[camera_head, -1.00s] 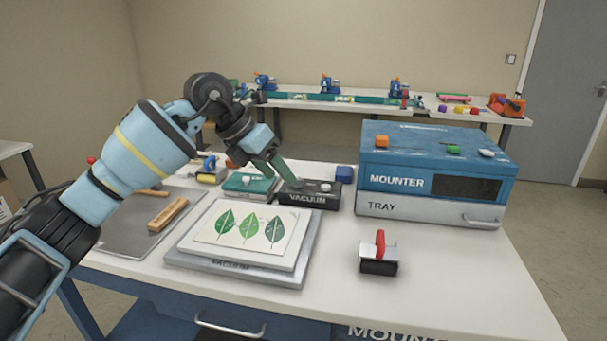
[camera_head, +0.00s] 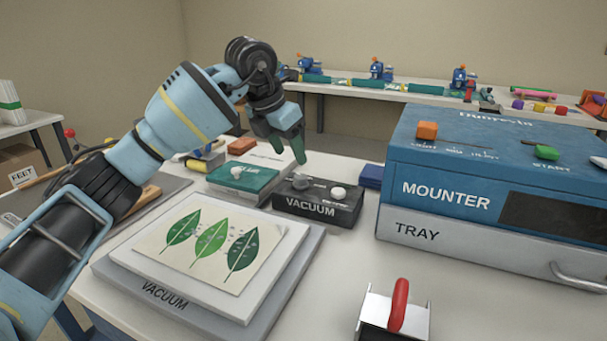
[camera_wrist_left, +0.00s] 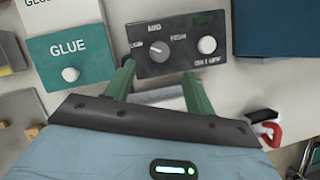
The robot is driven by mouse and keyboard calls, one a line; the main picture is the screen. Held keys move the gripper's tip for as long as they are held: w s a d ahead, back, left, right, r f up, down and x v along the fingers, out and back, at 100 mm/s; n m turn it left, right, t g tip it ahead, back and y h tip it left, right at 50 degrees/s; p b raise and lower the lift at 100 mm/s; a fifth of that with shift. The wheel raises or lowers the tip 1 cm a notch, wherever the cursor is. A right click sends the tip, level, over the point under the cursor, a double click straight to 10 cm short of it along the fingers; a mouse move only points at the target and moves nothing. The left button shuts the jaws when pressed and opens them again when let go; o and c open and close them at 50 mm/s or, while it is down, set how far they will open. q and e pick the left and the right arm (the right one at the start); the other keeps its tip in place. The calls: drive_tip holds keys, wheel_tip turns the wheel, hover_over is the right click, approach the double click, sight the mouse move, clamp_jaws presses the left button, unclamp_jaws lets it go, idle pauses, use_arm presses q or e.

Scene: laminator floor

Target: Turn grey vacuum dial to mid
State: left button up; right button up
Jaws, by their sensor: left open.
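The black vacuum control box (camera_head: 326,211) stands on the table behind the white leaf-print board. Its grey dial (camera_wrist_left: 159,50) shows in the left wrist view on the left of the box's top, under a printed scale. A white knob (camera_head: 338,193) sits to its right and shows in the left wrist view too (camera_wrist_left: 207,45). My left gripper (camera_head: 297,150) is open and empty, its green fingers pointing down over the back left of the box. In the left wrist view the fingertips (camera_wrist_left: 158,75) are near the box's edge, apart from the dial. My right gripper is not seen.
A green glue box (camera_head: 243,180) stands left of the vacuum box. The blue mounter (camera_head: 450,200) stands to the right. A vacuum plate (camera_head: 165,297) with the leaf print lies in front, and a red-handled roller (camera_head: 398,308) is at front right.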

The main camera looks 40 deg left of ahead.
sight(300, 177)
use_arm(q)
drive_tip(key=shift+w+f, duration=0.1)
drive_tip(key=shift+f, duration=0.3)
drive_tip(key=x, duration=0.6)
drive_tip(key=shift+b, duration=0.4)
drive_tip(key=shift+w+f, duration=0.25)
drive_tip(key=shift+f, duration=0.25)
drive_tip(key=c, duration=1)
drive_tip(key=shift+o, duration=0.2)
drive_tip(key=shift+r, duration=0.1)
